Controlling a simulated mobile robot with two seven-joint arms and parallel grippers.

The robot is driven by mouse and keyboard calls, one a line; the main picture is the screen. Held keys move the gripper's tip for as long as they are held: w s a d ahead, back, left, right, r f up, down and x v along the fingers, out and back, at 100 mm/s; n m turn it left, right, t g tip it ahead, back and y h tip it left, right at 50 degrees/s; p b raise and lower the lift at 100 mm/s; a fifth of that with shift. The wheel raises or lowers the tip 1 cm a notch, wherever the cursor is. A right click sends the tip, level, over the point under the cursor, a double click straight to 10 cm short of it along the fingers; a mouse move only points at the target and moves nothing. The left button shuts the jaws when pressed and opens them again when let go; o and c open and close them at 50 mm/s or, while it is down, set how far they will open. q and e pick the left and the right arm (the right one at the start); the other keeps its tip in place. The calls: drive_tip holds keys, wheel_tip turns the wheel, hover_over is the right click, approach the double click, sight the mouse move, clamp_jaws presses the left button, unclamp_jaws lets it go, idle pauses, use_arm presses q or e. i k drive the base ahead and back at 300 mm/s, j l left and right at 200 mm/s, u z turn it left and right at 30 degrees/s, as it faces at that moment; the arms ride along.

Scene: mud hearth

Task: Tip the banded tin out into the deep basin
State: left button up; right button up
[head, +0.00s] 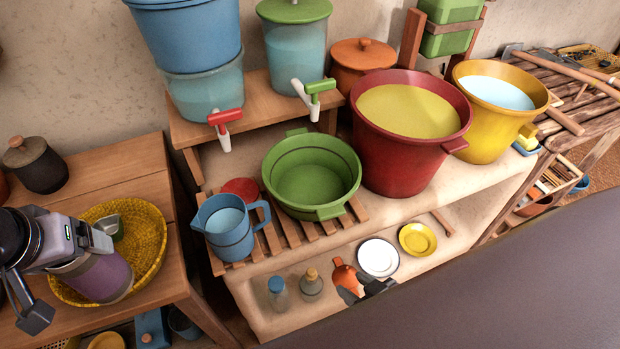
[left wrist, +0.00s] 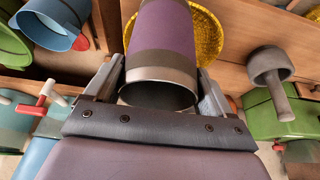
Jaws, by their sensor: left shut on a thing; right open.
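The banded tin (head: 108,280), purple with grey bands, is held over the yellow woven basket (head: 152,240) at the left. My left gripper (head: 68,275) is shut on it. In the left wrist view the tin (left wrist: 165,35) sits between the two fingers (left wrist: 162,75), its dark open mouth facing the camera; its contents are hidden. The green basin (head: 310,182), with side handles and a dark band, seems to be the deep basin. It stands empty on a slatted rack, well right of the tin. My right gripper (head: 366,288) is open and empty near the low shelf.
A blue jug (head: 229,228) stands left of the green basin, beside a red thing (head: 240,188). Dispenser taps (head: 225,125) hang behind. A red bucket (head: 410,115) and yellow bucket (head: 498,100), both filled, stand right. Bottles (head: 312,284) and plates (head: 379,257) sit lower.

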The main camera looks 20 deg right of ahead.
sight(311, 176)
drive_tip(key=k+l, duration=0.25)
drive_tip(key=l, duration=0.55)
drive_tip(key=k+l+z, duration=0.1)
drive_tip(key=l, duration=0.8)
drive_tip(key=i+l, duration=0.15)
drive_tip(key=l, duration=0.3)
drive_tip(key=l+z, duration=0.1)
drive_tip(key=l, duration=0.35)
drive_tip(key=i, duration=0.05)
